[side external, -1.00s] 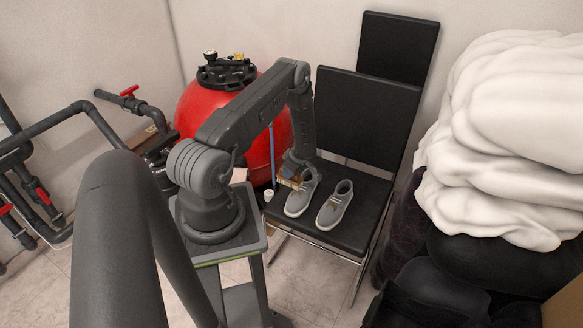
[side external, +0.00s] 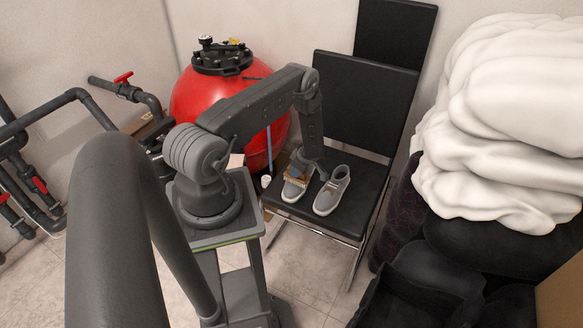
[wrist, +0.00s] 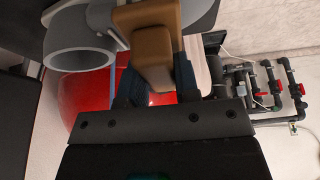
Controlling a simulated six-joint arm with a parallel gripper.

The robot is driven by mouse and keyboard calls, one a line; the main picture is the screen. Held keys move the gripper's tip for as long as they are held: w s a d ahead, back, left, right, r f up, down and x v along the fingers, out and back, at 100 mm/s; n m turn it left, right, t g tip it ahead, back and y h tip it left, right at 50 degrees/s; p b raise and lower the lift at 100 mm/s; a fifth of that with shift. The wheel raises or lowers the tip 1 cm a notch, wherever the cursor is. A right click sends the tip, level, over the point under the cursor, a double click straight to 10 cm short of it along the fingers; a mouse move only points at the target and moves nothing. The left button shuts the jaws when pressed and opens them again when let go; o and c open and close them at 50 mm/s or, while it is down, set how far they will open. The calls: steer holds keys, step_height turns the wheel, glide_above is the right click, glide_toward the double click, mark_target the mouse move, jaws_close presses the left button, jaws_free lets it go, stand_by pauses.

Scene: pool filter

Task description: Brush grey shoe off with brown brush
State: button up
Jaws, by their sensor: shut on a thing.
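Two grey shoes stand side by side on the black chair seat: the left shoe (side external: 291,194) and the right shoe (side external: 330,194). My gripper (side external: 303,163) is shut on the brown brush (side external: 293,177), which also fills the upper middle of the wrist view (wrist: 152,45). In the side view the brush lies across the upper front of the left shoe, and my gripper covers part of that shoe's back. I cannot tell if the bristles touch. A grey rounded shape with an opening (wrist: 80,57), perhaps a shoe, is beside the brush in the wrist view.
The black chair (side external: 300,210) has a tall backrest behind the shoes. A red filter tank (side external: 195,105) stands behind my arm, with a blue pole beside it. White and black bags are piled at right. Grey pipes with red valves are at left.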

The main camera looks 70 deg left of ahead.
steer(key=shift+w+d, duration=0.8)
steer(key=shift+w, duration=0.05)
steer(key=s+a, duration=0.4)
steer(key=shift+s+a, duration=0.25)
steer(key=shift+a, duration=0.05)
steer(key=shift+s+a+r, duration=0.1)
steer(key=shift+a+r, duration=0.05)
steer(key=shift+r, duration=0.05)
step_height(320, 180, up, 8)
steer(key=shift+f, duration=0.25)
